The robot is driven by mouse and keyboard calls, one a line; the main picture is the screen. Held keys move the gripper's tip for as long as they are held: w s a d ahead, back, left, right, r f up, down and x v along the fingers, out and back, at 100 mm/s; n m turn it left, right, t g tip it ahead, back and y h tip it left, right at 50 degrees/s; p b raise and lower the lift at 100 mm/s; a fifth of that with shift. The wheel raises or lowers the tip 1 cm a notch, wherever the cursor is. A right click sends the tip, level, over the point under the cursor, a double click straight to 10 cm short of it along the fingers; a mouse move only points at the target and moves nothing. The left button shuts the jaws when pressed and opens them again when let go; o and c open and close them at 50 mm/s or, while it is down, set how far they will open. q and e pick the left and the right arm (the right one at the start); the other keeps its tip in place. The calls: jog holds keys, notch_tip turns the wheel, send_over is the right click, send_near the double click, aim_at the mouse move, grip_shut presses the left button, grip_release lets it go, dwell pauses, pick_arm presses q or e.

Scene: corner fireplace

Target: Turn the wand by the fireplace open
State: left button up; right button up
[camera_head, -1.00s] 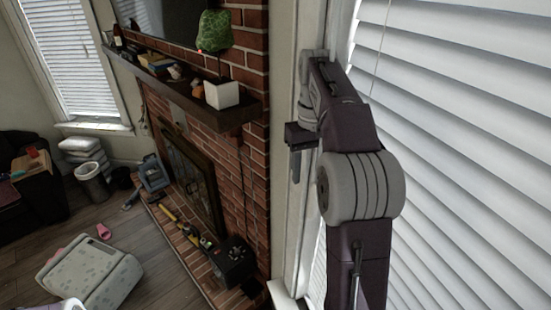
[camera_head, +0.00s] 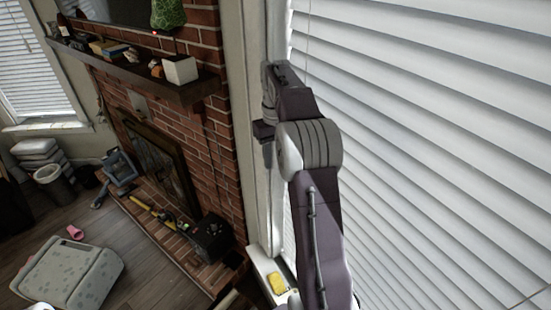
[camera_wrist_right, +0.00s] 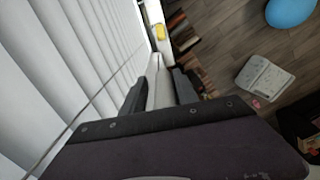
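White slatted blinds (camera_head: 430,130) fill the right of the head view, beside the fireplace (camera_head: 160,165). A thin upright line (camera_head: 307,30), the wand or a cord, hangs before the slats near the window frame. A thin line (camera_wrist_right: 100,92) also crosses the blinds in the right wrist view; I cannot tell if it is the wand. My right gripper (camera_head: 266,150) is by the white window frame, left of the blinds. In the wrist view its fingers (camera_wrist_right: 160,92) are apart, with a white strip visible between them. No wand shows between them. My left gripper is out of view.
A yellow object (camera_head: 277,283) lies on the white sill (camera_head: 262,262) below my right gripper. The brick wall and mantel (camera_head: 150,80) stand to the left. A black box (camera_head: 212,238) sits on the hearth. A pale patterned seat (camera_head: 68,272) stands on the floor.

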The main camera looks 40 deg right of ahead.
jog(key=shift+a+r, duration=0.1)
jog(key=shift+a, duration=0.05)
jog(key=c, duration=0.5)
jog(key=shift+a, duration=0.25)
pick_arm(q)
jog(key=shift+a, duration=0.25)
pick_arm(e)
jog(key=shift+d, duration=0.15)
jog(key=shift+w+r, duration=0.1)
jog(key=m, duration=0.7)
jog(key=shift+r+m, duration=0.1)
jog(key=shift+m, duration=0.3)
jog(key=m, duration=0.4)
jog(key=shift+m, duration=2.1)
